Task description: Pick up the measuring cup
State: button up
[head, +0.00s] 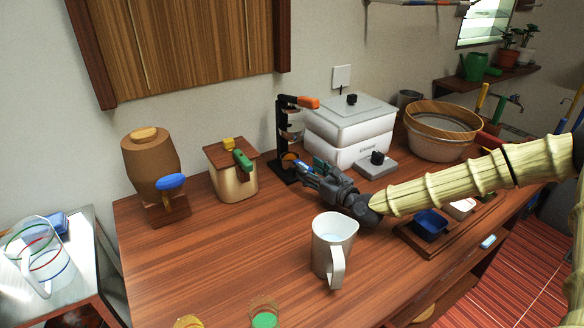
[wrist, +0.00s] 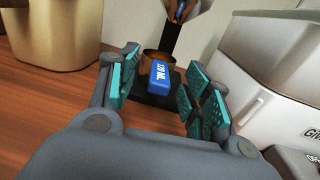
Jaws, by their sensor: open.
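The measuring cup has a copper bowl (head: 290,157) and a blue handle marked "120 ML" (wrist: 160,76). It is at the foot of a black stand (head: 284,130), its handle pointing toward my gripper. My gripper (head: 312,168) is open, reaching in low over the counter from the right. In the wrist view its teal-padded fingers (wrist: 160,72) lie on either side of the blue handle, with a gap at each side. I cannot tell whether they touch the cup. The bowl is partly hidden behind the handle.
A white appliance (head: 350,128) stands right of the stand, close to my fingers. A beige canister (head: 232,180) stands left. A white pitcher (head: 330,245) is at the front. An orange-handled piece (head: 308,103) hangs on the stand. The counter's left front (head: 220,260) is mostly clear.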

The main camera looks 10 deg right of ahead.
aim_at(301, 163)
jog(key=w, duration=0.1)
jog(key=w+a+f, duration=0.1)
jog(key=w, duration=0.1)
jog(key=shift+a+p, duration=0.2)
jog(key=shift+p, duration=0.15)
jog(key=shift+x, duration=0.85)
grip_shut()
